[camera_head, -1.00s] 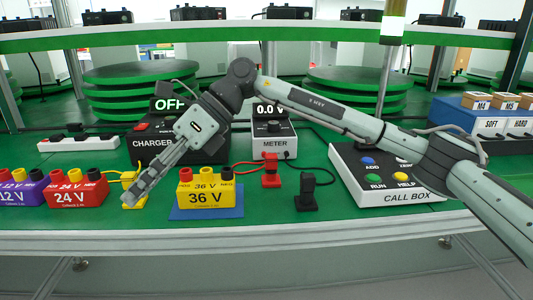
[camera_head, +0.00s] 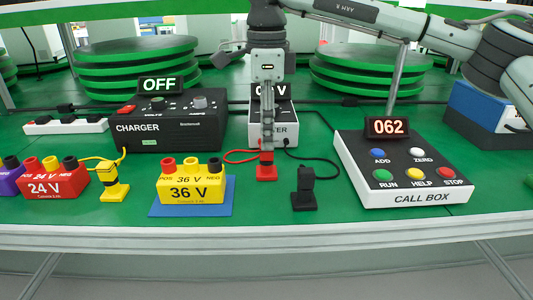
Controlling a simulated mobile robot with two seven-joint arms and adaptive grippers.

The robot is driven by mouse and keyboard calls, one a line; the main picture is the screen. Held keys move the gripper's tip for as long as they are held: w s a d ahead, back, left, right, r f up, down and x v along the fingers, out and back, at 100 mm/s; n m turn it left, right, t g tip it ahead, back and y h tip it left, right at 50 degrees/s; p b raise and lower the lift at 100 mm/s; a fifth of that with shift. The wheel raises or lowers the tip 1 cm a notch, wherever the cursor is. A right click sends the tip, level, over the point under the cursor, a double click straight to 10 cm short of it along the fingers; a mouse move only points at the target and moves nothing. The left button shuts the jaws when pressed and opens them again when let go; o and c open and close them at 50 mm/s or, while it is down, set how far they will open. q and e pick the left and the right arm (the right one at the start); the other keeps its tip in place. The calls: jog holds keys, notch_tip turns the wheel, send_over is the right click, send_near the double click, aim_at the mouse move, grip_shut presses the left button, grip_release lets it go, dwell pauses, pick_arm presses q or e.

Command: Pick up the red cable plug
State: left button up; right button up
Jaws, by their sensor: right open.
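The red cable plug (camera_head: 266,172) stands upright on the green table in front of the meter (camera_head: 287,132), with a red cable running from it. My right gripper (camera_head: 268,146) points straight down with its fingertips at the top of the red plug, overlapping it in the picture. The gripper is open; I cannot tell whether the fingers are around the plug or just in front of or above it. A black cable plug (camera_head: 304,190) stands just right of the red one. My left gripper is not in view.
A yellow 36 V battery (camera_head: 191,188) on a blue mat (camera_head: 226,200) is left of the plug. The call box (camera_head: 405,170) is at right and the charger (camera_head: 168,130) at back left. A yellow plug (camera_head: 113,184) and a red 24 V battery (camera_head: 55,185) stand farther left.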

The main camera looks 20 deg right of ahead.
notch_tip(320, 180, down, 2)
jog(key=shift+f, duration=0.1)
grip_shut()
dwell(0.5)
notch_tip(320, 180, up, 4)
jog(key=shift+r, duration=0.1)
jog(key=a+r, duration=0.7)
jog(key=a, duration=0.4)
jog(key=shift+s+a, duration=0.25)
jog(key=shift+a, duration=0.1)
